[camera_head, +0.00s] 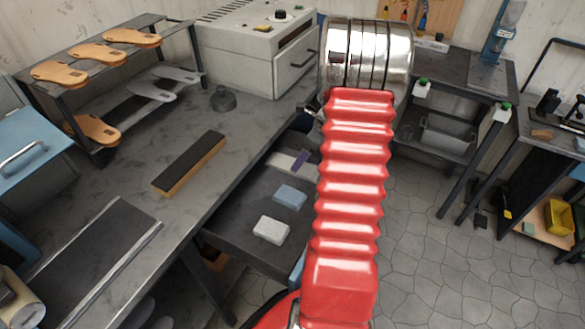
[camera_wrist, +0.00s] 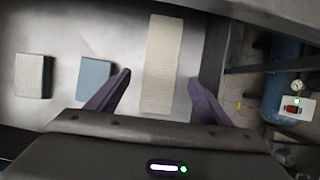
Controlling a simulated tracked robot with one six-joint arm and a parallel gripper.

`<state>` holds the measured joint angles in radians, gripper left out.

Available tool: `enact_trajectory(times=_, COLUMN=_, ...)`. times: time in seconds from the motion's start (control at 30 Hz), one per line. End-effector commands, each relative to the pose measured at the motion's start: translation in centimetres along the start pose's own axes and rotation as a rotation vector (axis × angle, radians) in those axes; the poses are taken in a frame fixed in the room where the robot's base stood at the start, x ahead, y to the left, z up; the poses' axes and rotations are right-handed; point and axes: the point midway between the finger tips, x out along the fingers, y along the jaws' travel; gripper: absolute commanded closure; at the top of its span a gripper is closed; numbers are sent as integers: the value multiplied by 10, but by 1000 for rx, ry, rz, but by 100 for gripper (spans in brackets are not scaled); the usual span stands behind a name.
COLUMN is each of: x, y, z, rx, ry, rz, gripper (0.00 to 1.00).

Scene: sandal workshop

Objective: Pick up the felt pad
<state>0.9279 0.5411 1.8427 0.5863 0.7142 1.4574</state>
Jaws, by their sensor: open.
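A long pale, textured strip, which looks like the felt pad (camera_wrist: 164,55), lies flat in a dark drawer or tray (camera_wrist: 115,25) in the wrist view. Its left end also shows in the head view (camera_head: 282,163), with the rest hidden behind my arm. My gripper (camera_wrist: 160,77) is open, with one dark purple finger on each side of the strip. I cannot tell how high the fingertips are above it. In the head view one purple finger (camera_head: 300,160) shows over the strip.
A blue block (camera_wrist: 94,79) lies just left of the left finger, and a grey block (camera_wrist: 33,76) lies further left. The tray's wall (camera_wrist: 214,50) runs close to the right finger. The workbench (camera_head: 225,140) edge borders the tray in the head view.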

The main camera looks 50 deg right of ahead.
Motion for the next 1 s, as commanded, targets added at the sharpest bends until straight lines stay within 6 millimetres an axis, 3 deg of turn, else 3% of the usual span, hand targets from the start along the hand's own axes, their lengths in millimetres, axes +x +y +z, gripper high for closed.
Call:
enact_trajectory(times=0.27, x=4, y=0, z=0, rx=0, ry=0, rz=1, gripper=27)
enact_trajectory(times=0.7, x=51, y=0, z=0, rx=0, ry=0, rz=1, gripper=27)
enact_trajectory(times=1.0, x=52, y=-1, z=0, rx=0, ry=0, rz=0, gripper=27)
